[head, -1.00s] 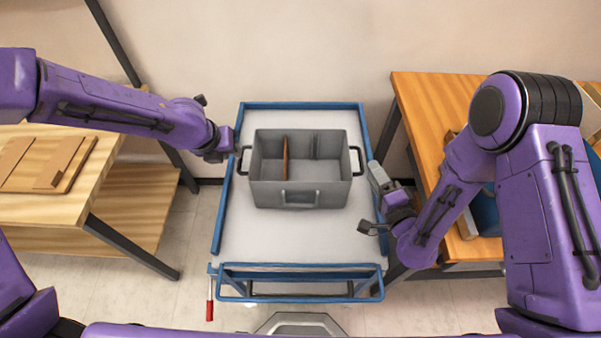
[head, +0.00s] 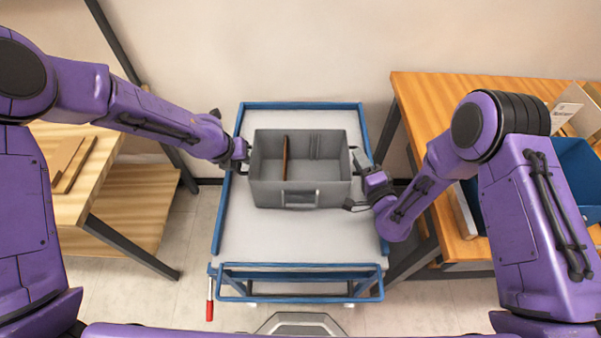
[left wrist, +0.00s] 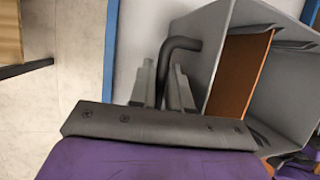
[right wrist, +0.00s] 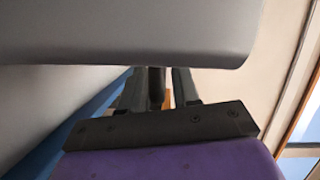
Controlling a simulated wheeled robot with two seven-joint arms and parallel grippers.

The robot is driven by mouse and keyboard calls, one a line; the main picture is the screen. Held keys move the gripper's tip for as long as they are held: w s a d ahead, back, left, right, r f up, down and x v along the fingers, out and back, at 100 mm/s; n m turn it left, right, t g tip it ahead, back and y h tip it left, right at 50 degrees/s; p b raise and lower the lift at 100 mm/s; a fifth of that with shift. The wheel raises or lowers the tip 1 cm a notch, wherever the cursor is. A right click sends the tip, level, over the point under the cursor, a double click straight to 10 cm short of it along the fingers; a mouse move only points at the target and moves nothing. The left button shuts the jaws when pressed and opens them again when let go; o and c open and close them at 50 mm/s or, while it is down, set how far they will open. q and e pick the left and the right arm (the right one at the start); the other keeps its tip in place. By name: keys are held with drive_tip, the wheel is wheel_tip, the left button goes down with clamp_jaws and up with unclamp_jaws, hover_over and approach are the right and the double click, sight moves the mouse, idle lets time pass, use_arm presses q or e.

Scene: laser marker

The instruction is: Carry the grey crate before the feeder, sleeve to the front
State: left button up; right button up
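The grey crate (head: 265,195) sits upright on the cart's white top in the head view, with a brown divider (head: 285,155) inside. A pale rectangular frame, which looks like the sleeve, (head: 300,198) is on its near wall. My left gripper (head: 243,152) is at the crate's left side. In the left wrist view its fingers (left wrist: 163,88) stand apart on either side of the black handle (left wrist: 184,44). My right gripper (head: 353,180) is at the right side. In the right wrist view its fingers (right wrist: 158,90) straddle the other handle, with a gap showing. I cannot pick out the feeder.
The blue-framed cart (head: 240,240) has free room in front of the crate, up to its near rail. A wooden table (head: 85,200) with boards stands at left. An orange-brown table (head: 425,100) at right holds a blue bin (head: 580,175).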

use_arm(q)
clamp_jaws()
use_arm(e)
clamp_jaws()
